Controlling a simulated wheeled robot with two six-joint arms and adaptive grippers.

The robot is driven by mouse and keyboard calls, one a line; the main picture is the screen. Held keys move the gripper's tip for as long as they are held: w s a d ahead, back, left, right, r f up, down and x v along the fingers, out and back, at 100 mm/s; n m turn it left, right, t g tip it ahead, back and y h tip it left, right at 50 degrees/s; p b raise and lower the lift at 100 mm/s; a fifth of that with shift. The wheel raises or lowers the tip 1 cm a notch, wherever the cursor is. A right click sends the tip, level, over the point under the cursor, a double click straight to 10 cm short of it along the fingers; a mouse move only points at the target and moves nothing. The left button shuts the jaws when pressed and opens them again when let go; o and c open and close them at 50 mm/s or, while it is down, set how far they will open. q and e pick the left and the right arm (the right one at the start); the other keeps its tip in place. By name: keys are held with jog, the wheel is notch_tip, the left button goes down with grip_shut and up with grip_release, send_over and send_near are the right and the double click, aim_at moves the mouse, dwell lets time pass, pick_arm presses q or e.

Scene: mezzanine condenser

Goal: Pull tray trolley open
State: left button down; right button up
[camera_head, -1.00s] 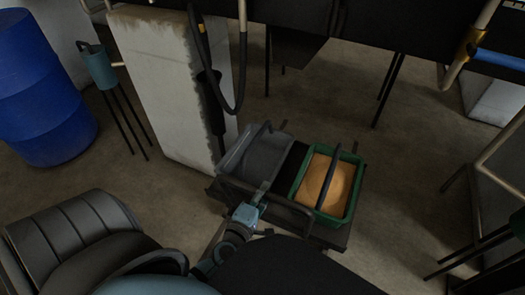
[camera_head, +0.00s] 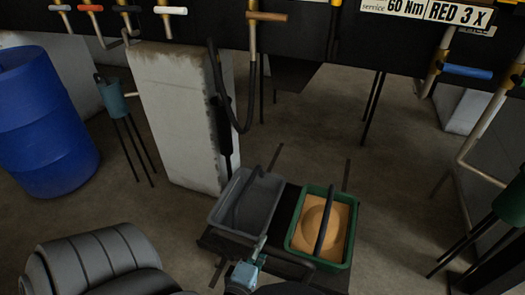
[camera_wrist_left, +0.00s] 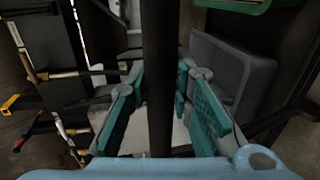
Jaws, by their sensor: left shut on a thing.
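The tray trolley is a low dark platform (camera_head: 285,212) on floor rails. It carries a grey tray (camera_head: 219,208) on the left and a green tray (camera_head: 291,243) with tan contents on the right. A dark handle bar (camera_head: 302,264) runs along its near side. My left gripper (camera_head: 252,256) is at the left part of this bar. In the left wrist view, the left gripper's teal fingers (camera_wrist_left: 158,95) are shut on the dark bar (camera_wrist_left: 160,40), which crosses between them. The grey tray also shows there (camera_wrist_left: 232,70). My right gripper is not in view.
A pale concrete block (camera_head: 180,120) stands behind and left of the trolley. A blue barrel (camera_head: 42,125) is at far left. Pipes with coloured handles (camera_head: 468,72) hang along the back. Rail ends (camera_head: 346,175) show behind the trolley; open floor lies to its right.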

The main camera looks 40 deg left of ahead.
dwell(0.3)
pick_arm(q)
jog(key=c, duration=1.4)
grip_release()
